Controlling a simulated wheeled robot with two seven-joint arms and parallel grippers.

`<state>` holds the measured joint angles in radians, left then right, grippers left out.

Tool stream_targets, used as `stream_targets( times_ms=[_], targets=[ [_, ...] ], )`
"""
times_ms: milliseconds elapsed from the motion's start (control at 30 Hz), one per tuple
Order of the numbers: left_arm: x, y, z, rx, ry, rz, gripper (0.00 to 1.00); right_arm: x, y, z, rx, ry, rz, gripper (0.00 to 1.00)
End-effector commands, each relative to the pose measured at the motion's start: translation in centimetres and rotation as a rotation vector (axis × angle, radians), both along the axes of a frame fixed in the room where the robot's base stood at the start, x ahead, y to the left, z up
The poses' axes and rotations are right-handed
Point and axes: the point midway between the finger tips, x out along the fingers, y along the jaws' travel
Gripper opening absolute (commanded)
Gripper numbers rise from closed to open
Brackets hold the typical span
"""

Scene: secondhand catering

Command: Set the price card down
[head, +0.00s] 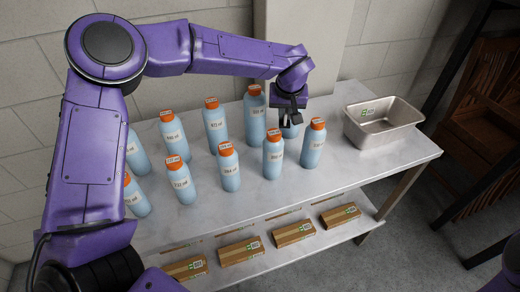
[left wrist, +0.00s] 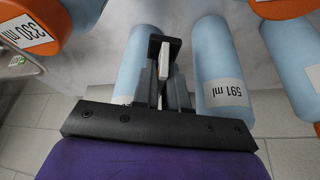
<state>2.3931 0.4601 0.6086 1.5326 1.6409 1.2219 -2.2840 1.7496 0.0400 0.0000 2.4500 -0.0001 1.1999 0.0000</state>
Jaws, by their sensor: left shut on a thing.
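My left gripper (head: 289,104) is above the back of the metal table among the bottles, pointing down. In the left wrist view the gripper (left wrist: 164,75) is shut on a thin white price card (left wrist: 165,62), seen nearly edge-on between the dark fingers. The card's printed face cannot be made out, and in the head view I cannot tell it from the fingers.
Several blue bottles with orange caps (head: 228,168) crowd the metal table (head: 345,170). A metal pan (head: 385,122) stands at its right end. Cardboard boxes (head: 240,250) lie on the lower shelf. Wooden chairs (head: 485,105) stand at right. Bare tabletop shows in front of the pan.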

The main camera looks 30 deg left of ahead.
Motion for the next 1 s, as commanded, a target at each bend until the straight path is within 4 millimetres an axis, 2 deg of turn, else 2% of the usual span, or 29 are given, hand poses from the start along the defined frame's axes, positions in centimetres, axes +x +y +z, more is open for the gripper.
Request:
stream_targets(
  times_ms=[33, 300, 467, 600, 967, 1000],
  targets=[
    [0.0, 0.0, -1.0, 0.000, 0.000, 0.000, 0.00, 0.0, 0.0, -0.8, 0.000, 0.000, 0.000, 0.43],
    [-0.1, 0.1, -6.0, 0.001, 0.003, 0.001, 0.00, 0.0, 0.0, -0.4, 0.000, 0.000, 0.000, 0.43],
    [-0.1, 0.1, -7.9, 0.000, 0.001, 0.001, 0.00, 0.0, 0.0, -0.3, 0.000, 0.000, 0.000, 0.43],
    [-0.1, 0.1, -10.3, 0.002, 0.002, 0.000, 0.00, 0.0, 0.0, -0.3, 0.000, 0.000, 0.000, 0.43],
    [-0.1, 0.1, -10.9, -0.001, 0.001, 0.002, 0.00, 0.0, 0.0, -0.1, -0.001, -0.001, 0.000, 0.43],
    [0.0, 0.1, -10.9, -0.001, 0.000, 0.002, 0.25, 0.0, 0.0, -0.2, 0.000, 0.000, 0.000, 0.43]
  ],
)
